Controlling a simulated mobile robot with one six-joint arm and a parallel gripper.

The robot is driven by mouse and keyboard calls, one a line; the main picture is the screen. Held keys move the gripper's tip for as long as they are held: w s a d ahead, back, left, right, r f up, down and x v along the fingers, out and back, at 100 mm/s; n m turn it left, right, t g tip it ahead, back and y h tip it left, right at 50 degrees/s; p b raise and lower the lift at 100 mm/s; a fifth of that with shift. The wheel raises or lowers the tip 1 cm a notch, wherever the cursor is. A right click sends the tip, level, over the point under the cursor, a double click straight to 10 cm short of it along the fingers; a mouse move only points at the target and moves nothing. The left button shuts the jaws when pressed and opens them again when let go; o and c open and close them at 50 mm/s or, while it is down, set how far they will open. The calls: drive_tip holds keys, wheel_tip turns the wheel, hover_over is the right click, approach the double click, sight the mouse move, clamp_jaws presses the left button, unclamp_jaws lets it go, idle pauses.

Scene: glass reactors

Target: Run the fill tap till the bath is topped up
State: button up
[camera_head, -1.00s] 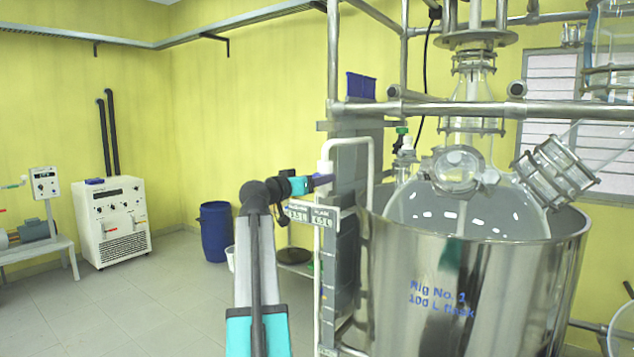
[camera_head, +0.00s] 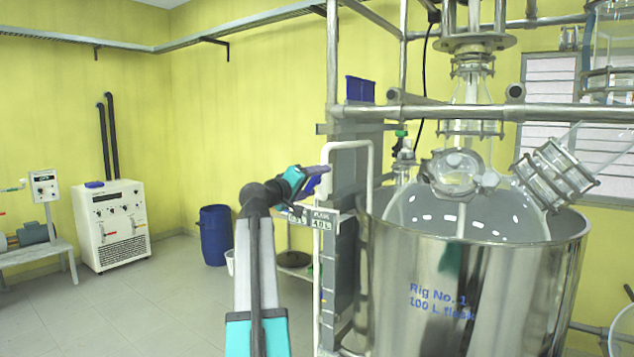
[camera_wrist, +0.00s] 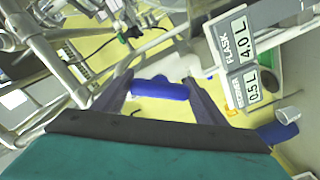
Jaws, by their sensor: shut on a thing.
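My gripper (camera_head: 316,176) is at the white pipe (camera_head: 329,158) left of the steel bath. Its fingers (camera_wrist: 158,83) are shut on a blue tap handle (camera_wrist: 160,91), which also shows as a small blue patch (camera_head: 312,187) in the head view. The steel bath (camera_head: 400,260), marked "Rig No. 1 100 L flask", holds a round glass flask (camera_head: 420,205). The water level inside the bath is hidden by its wall. A two-part sign (camera_wrist: 241,50) reads "FLASK 4.0 L" and 0.5 L beside a word hard to read.
Steel frame bars (camera_head: 450,111) run above the bath and upright beside my gripper. A blue barrel (camera_head: 214,235) and a white cabinet unit (camera_head: 112,225) stand at the back left. The floor (camera_head: 170,300) between is clear.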

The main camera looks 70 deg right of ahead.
drive_tip(key=shift+n, duration=0.4)
drive_tip(key=o, duration=0.7)
drive_tip(key=shift+a, duration=0.1)
drive_tip(key=shift+c, duration=0.2)
drive_tip(key=o, duration=0.4)
drive_tip(key=shift+a+r, duration=0.1)
drive_tip(key=shift+a, duration=0.05)
drive_tip(key=b+v, duration=0.3)
drive_tip(key=v, duration=1)
drive_tip(key=shift+a, duration=0.25)
drive_tip(key=shift+w, duration=0.1)
